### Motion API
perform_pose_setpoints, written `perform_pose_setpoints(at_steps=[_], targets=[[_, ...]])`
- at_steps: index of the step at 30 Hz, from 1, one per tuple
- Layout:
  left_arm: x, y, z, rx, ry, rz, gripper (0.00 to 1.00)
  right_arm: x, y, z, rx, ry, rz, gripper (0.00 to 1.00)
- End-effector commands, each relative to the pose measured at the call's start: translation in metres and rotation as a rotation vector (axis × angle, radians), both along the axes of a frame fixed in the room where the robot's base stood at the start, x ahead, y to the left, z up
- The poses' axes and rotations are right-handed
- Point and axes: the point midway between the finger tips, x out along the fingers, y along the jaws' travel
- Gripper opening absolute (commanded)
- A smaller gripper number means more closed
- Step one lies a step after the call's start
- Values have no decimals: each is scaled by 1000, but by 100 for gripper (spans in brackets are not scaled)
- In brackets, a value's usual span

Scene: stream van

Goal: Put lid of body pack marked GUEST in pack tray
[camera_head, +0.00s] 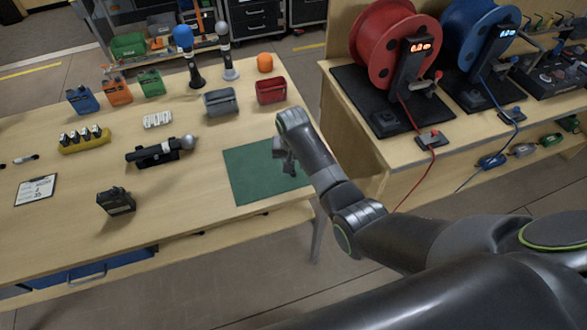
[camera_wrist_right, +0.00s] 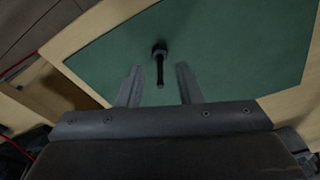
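My right gripper (camera_head: 284,158) is above the green mat (camera_head: 245,180) at the right end of the table. In the right wrist view its two fingers (camera_wrist_right: 160,88) are apart. A small dark rod-like thing with a round end (camera_wrist_right: 160,66) shows between and beyond the fingertips, over the mat; I cannot tell what it is or whether it touches the fingers. A dark body pack (camera_head: 116,201) stands at the front of the table; blue (camera_head: 82,100), orange (camera_head: 117,90) and green (camera_head: 151,84) packs stand at the back left. No GUEST mark or separate lid is readable. My left gripper is out of view.
A grey tray (camera_head: 221,102) and a red tray (camera_head: 271,92) stand behind the mat. A microphone on a cradle (camera_head: 160,152), a yellow battery holder (camera_head: 84,142) and a clipboard (camera_head: 37,190) occupy the left. Red (camera_head: 378,50) and blue (camera_head: 470,30) cable reels stand on the right bench.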

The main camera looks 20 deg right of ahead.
Motion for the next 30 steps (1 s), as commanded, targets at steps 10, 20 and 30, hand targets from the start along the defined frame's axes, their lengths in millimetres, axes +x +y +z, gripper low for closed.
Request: perform_pose_setpoints(at_steps=[10,20,30], targets=[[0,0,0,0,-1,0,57,2,-1,-16,1,0,0,32],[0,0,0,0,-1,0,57,2,-1,-16,1,0,0,3],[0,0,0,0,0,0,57,2,-1,-13,1,-1,0,0]])
